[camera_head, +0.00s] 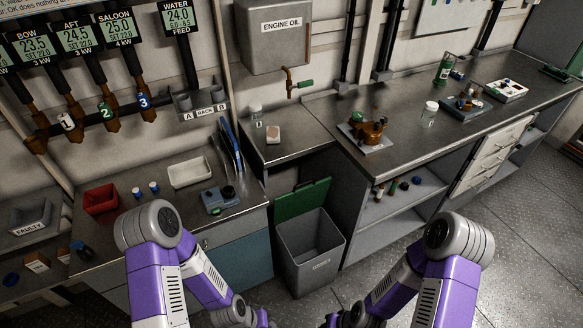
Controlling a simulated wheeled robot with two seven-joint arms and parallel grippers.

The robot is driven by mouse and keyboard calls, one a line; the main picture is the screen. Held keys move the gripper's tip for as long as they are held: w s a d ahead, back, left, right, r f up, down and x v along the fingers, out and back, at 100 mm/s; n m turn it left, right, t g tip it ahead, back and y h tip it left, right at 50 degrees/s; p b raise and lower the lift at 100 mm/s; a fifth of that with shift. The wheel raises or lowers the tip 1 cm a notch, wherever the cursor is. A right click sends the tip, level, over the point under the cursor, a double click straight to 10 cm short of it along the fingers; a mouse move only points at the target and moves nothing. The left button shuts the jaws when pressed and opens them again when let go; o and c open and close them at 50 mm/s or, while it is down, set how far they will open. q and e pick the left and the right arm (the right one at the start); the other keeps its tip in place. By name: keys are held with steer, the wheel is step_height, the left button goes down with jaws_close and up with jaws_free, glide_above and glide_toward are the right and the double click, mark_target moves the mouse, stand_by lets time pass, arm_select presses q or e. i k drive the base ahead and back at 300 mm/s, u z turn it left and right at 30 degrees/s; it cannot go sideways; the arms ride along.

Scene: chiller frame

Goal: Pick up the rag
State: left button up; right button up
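I cannot make out a rag with certainty in the head view. My two purple and grey arms come in at the bottom, one left and one right. Their far ends run down to the bottom edge of the view, and no gripper fingers show. I cannot see whether either gripper holds anything.
A grey bin (309,250) with a green lid stands between the counters. The left bench carries a red tray (101,199), a white tray (189,172) and a blue device (217,199). The right bench holds a brown valve-like part (370,129) and a white tray (506,91). Floor is open at right.

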mark_target(272, 132)
steer(key=z, duration=0.5)
steer(key=k, duration=0.6)
steer(key=z, duration=0.7)
steer(key=i, duration=0.8)
steer(key=u, duration=1.05)
steer(key=i, duration=0.7)
steer(key=u, duration=0.75)
